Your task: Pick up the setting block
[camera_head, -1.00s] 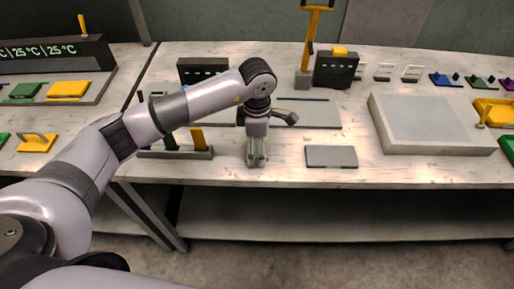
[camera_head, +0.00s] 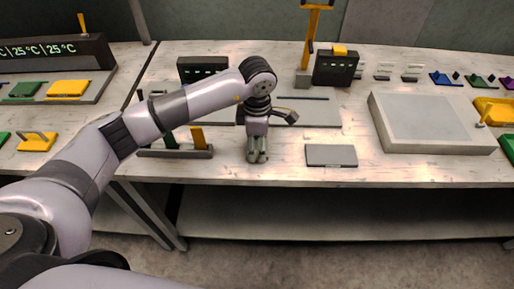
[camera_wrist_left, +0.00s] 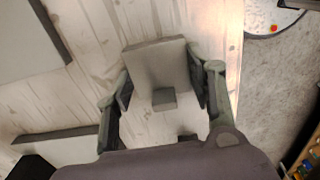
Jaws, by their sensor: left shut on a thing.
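My left gripper (camera_head: 257,157) points down over the front of the bench, between a dark rack and a flat grey plate. In the left wrist view, my left gripper (camera_wrist_left: 161,88) has its two fingers against opposite sides of a grey block (camera_wrist_left: 158,62), which has a small raised piece on its near side. I take this to be the setting block. It is shut on the block. In the head view the fingers largely hide the block. I cannot tell whether the block touches the bench top. My right gripper is not in view.
A dark rack (camera_head: 165,154) with upright green and yellow pieces stands left of the gripper. A flat grey plate (camera_head: 331,156) lies to its right. A large pale slab (camera_head: 432,125) lies farther right. The bench's front edge is close to the gripper.

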